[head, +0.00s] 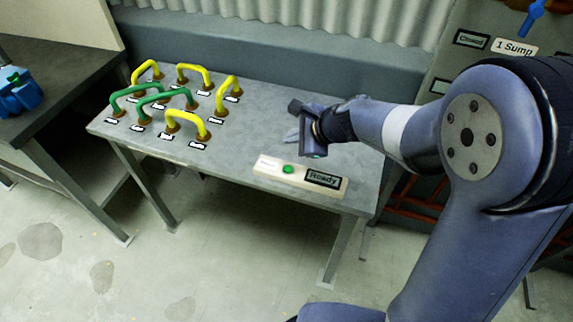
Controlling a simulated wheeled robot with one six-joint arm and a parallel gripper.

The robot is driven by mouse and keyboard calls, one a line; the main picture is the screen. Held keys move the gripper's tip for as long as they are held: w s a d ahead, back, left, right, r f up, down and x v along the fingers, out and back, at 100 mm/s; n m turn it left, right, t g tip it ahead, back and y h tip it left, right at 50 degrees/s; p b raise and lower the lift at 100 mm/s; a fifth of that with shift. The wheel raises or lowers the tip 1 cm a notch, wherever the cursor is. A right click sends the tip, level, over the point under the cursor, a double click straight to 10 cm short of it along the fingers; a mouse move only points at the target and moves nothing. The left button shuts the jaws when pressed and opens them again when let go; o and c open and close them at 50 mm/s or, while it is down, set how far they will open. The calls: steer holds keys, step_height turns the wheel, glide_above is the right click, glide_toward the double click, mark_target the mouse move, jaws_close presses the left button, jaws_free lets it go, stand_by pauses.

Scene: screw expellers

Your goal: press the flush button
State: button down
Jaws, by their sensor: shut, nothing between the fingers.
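A green button (288,169), which I take to be the flush button, sits on a low cream panel (335,190) near the front right edge of the grey table. A dark label reading "Ready" (322,178) is on the panel to the right of the button. A small pale label left of the button is too small to read. My gripper (314,154) is shut and empty. It is above and slightly right of the button in the picture, apart from it, pointing down. The exact height of its tips is hard to tell. The button is not hidden.
Several yellow and green curved handles (188,122) with small labels stand on the left of the grey table (240,155). A dark bench with a blue device (18,95) is at far left. A panel labelled "1 Sump" (514,48) stands at the back right.

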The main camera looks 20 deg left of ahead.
mark_target(292, 171)
steer(key=shift+f, duration=0.1)
step_height(292, 171, down, 9)
steer(key=b, duration=0.8)
stand_by(1.8)
steer(key=shift+f+b, duration=0.25)
steer(key=shift+b, duration=0.15)
steer(key=shift+f+b, duration=0.45)
stand_by(0.5)
steer(key=shift+r, duration=0.1)
steer(key=shift+r+p, duration=0.8)
